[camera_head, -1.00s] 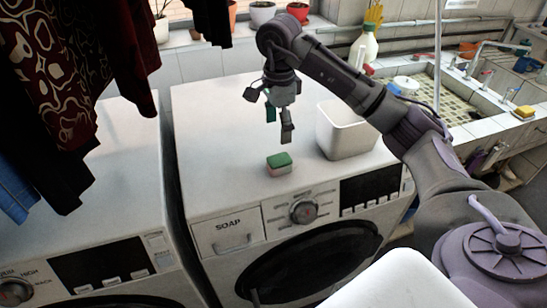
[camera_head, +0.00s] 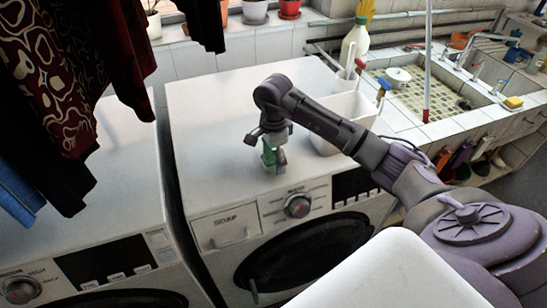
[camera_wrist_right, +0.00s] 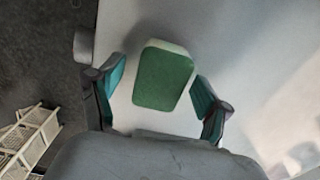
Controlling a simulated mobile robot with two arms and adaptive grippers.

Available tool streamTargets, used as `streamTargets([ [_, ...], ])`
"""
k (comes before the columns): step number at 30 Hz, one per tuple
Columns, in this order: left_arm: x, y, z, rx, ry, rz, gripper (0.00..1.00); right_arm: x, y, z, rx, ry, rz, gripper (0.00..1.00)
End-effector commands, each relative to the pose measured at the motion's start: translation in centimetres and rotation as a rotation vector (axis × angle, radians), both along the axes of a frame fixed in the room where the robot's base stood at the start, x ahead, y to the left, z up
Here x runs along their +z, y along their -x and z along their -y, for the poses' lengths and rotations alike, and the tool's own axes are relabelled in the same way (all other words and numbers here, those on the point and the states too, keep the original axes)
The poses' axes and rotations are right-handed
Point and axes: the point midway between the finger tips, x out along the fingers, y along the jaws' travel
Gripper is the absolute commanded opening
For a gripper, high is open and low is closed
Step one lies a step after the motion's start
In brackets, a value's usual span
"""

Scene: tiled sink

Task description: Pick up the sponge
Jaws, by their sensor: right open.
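The sponge (camera_wrist_right: 163,78), with a green top and a pale lower layer, lies on top of the right-hand washing machine (camera_head: 208,92). In the right wrist view it sits between the two open, teal-padded fingers of my right gripper (camera_wrist_right: 158,90), with gaps on both sides. In the head view my right gripper (camera_head: 270,155) points down, low over the machine's front part. There the gripper largely hides the sponge, and I cannot clearly tell sponge green from pad green. My left gripper is not in view.
A white open container (camera_head: 345,107) stands just right of the gripper, partly behind my right arm. A yellow sponge (camera_head: 513,102) lies on the tiled sink edge. Clothes (camera_head: 60,80) hang at the left. The machine top left of the gripper is clear.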

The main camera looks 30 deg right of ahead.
Motion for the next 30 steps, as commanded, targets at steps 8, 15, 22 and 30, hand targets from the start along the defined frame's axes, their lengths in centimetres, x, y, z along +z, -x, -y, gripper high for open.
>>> streamTargets([
  [8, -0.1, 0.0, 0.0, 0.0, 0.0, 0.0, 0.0, 0.0, 0.0, 0.0, 0.0, 0.0, 0.0, 0.6],
  [15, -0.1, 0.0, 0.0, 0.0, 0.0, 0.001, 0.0, 0.0, 0.0, 0.0, 0.0, 0.0, 0.0, 0.29],
  [22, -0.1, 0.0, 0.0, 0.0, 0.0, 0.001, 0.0, 0.0, 0.0, 0.0, 0.0, 0.0, 0.0, 0.29],
  [30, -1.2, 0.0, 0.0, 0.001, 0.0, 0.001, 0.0, 1.6, -0.1, 0.1, 0.001, 0.001, 0.005, 0.29],
])
